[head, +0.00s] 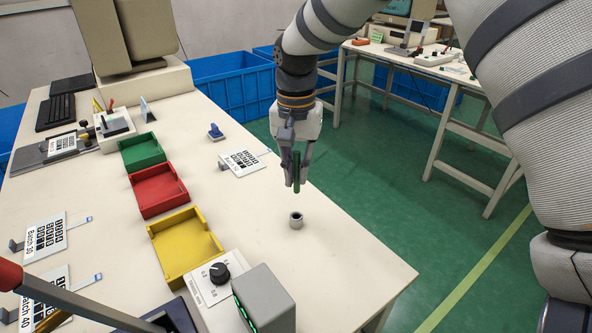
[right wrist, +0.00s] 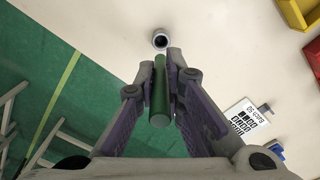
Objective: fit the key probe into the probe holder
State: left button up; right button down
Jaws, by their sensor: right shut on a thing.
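The key probe is a green rod (head: 297,172) held upright between the fingers of my right gripper (head: 299,180). In the right wrist view the probe (right wrist: 160,95) lies between the two fingers of the right gripper (right wrist: 161,78), which are shut on it. The probe holder is a small grey cup with a dark round opening (head: 296,221), standing on the table. It also shows in the right wrist view (right wrist: 161,41), beyond the probe's tip. The probe is above the holder and apart from it. My left gripper is not in view.
Green (head: 142,152), red (head: 158,190) and yellow (head: 185,246) trays stand left of the holder. A white dial box (head: 208,284) and a grey box (head: 264,301) are nearer. A Batch 50 card (head: 243,163) lies behind. The table (head: 345,262) right of the holder is clear.

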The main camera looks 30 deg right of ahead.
jog(key=shift+f, duration=2.9)
jog(key=shift+f+b, duration=0.3)
jog(key=shift+f, duration=1.45)
jog(key=c, duration=1.6)
grip_release()
jog(key=shift+c, duration=0.2)
jog(key=shift+o, duration=0.2)
notch_tip(320, 180, up, 12)
jog(key=shift+r, duration=0.1)
